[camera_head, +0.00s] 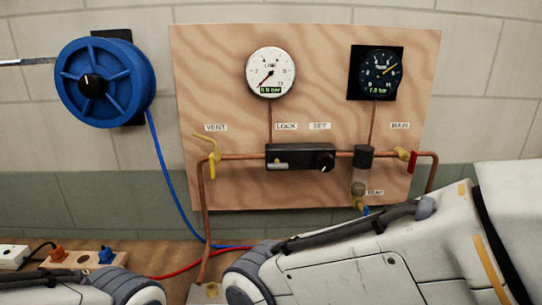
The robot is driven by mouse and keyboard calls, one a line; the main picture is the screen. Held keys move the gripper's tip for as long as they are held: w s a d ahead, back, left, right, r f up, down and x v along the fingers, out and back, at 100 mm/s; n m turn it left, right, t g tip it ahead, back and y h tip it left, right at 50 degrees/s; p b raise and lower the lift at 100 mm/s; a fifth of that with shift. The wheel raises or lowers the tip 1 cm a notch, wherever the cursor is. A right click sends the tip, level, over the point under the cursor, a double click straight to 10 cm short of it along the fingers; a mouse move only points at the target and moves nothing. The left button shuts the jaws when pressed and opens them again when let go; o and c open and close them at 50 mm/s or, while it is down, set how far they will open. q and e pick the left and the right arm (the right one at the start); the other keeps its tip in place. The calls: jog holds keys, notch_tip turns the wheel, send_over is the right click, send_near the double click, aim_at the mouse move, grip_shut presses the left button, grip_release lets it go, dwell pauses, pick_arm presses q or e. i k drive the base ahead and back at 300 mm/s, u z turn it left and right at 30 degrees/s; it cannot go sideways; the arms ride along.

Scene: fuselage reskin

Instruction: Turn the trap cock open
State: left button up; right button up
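A small yellow brass cock (358,203) with a blue handle (366,210) sits at the bottom of a clear bowl (358,188) under a black cylinder on the copper pipe. A small label beside it is too blurred to read for certain. The lower part of the cock is partly hidden behind my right arm, so I cannot tell its handle's position. Both my arms cross the bottom of the view. Neither gripper shows.
A blue hose reel (118,67) hangs left.

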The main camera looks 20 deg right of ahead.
aim_at(365, 210)
jog(key=z, duration=0.35)
jog(key=k, duration=0.35)
jog(key=z, duration=0.75)
jog(key=i, duration=0.4)
jog(key=u, duration=0.15)
jog(key=k, duration=1.15)
jog(key=u, duration=0.6)
jog(key=i, duration=0.55)
jog(key=z, duration=0.15)
